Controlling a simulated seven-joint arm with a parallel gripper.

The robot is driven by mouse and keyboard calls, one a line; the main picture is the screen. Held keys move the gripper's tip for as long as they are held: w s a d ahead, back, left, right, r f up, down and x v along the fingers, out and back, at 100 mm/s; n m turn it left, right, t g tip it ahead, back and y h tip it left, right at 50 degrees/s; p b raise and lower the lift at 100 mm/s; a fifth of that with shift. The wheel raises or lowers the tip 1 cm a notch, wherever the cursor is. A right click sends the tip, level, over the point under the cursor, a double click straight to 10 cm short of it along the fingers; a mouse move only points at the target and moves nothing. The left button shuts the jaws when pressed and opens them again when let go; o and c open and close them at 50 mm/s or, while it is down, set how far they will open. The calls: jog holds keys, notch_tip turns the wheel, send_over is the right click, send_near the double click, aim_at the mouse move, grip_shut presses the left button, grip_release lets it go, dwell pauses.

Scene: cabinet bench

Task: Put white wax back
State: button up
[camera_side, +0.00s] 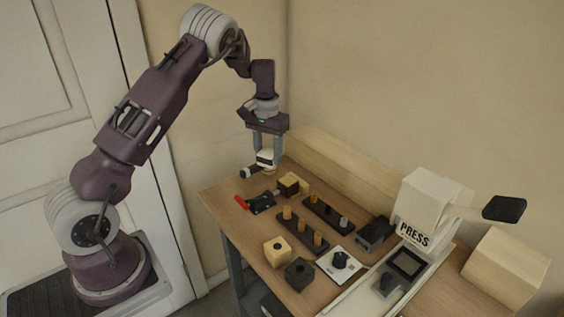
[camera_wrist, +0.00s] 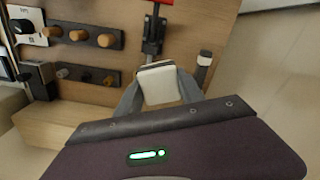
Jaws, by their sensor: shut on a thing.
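My gripper (camera_side: 265,160) is at the far left end of the bench, pointing down. Its fingers are closed on a white block, which I take to be the white wax (camera_wrist: 160,86); it has a dark edge along its top in the wrist view. The white block also shows between the fingers in the side view (camera_side: 265,156). It appears raised above the bench, but the exact gap is unclear. A black piece with a pale band (camera_wrist: 203,66) is just right of the fingers in the wrist view; I cannot tell whether it touches the block.
A red-handled black clamp (camera_side: 258,203) lies near the gripper, beside a cream and dark block (camera_side: 290,185). Two dark racks with pegs (camera_side: 302,231) stand mid-bench. A pale block (camera_side: 277,251), a dark block (camera_side: 299,274) and a white press (camera_side: 428,210) are further right.

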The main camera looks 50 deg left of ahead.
jog(key=s+a+f+n, duration=0.2)
jog(key=s+a+n, duration=0.7)
jog(key=s+n, duration=0.4)
send_over(218, 196)
jog(key=shift+f, duration=3.15)
jog(key=shift+f, duration=1.85)
jog(key=o, duration=1.6)
jog(key=shift+c, duration=0.2)
notch_tip(218, 196, up, 7)
